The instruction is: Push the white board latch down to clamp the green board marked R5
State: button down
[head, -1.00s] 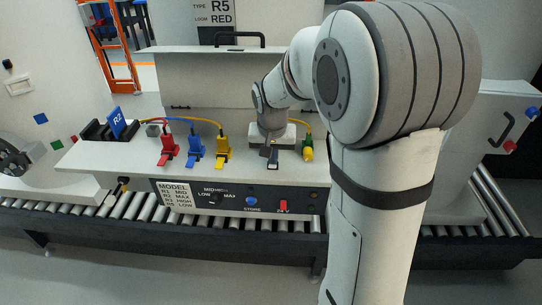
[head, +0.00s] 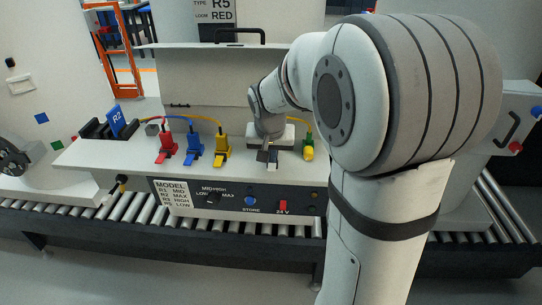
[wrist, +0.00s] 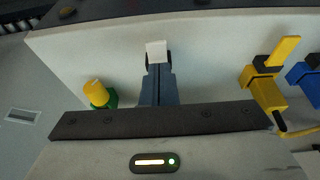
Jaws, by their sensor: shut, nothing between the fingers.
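A white latch tab (wrist: 156,50) stands on the light bench in the wrist view, at the far end of my gripper's fingers. Dark pieces flank the tab. My gripper (wrist: 158,88) is shut and empty, its fingers pointing at the tab; I cannot tell whether they touch it. In the head view my gripper (head: 267,157) is low over the bench, between the yellow and the green-and-yellow connectors, and largely hides the latch. I see no green board marked R5. A blue board marked R2 (head: 119,119) stands in a black holder at the bench's left.
Red (head: 166,148), blue (head: 193,150) and yellow (head: 221,150) lever connectors stand left of my gripper. A green-and-yellow connector (head: 308,148) stands close on its right. The bench front (head: 240,197) carries a knob and buttons. A roller conveyor (head: 130,212) runs below.

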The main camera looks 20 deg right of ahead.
aim_at(271, 165)
jog(key=shift+w+d+r, duration=0.1)
jog(key=shift+r, duration=0.05)
notch_tip(271, 165, up, 4)
jog(key=p, duration=0.2)
jog(key=shift+p, duration=0.4)
jog(key=s+a+r+b, duration=0.1)
jog(key=s+a+r, duration=0.1)
jog(key=s+r, duration=0.4)
jog(key=shift+s+a+r+b, duration=0.25)
jog(key=shift+a+r+b, duration=0.1)
jog(key=shift+r+b, duration=0.05)
jog(key=s+f+n, duration=0.2)
jog(key=s+f, duration=0.1)
jog(key=s, duration=0.5)
jog(key=s+a+f+n+y, duration=0.1)
jog(key=s+f, duration=0.3)
jog(key=s, duration=0.4)
jog(key=shift+a+f+n, duration=0.25)
jog(key=shift+f+n, duration=0.05)
jog(key=shift+n, duration=0.4)
jog(key=shift+d, duration=0.1)
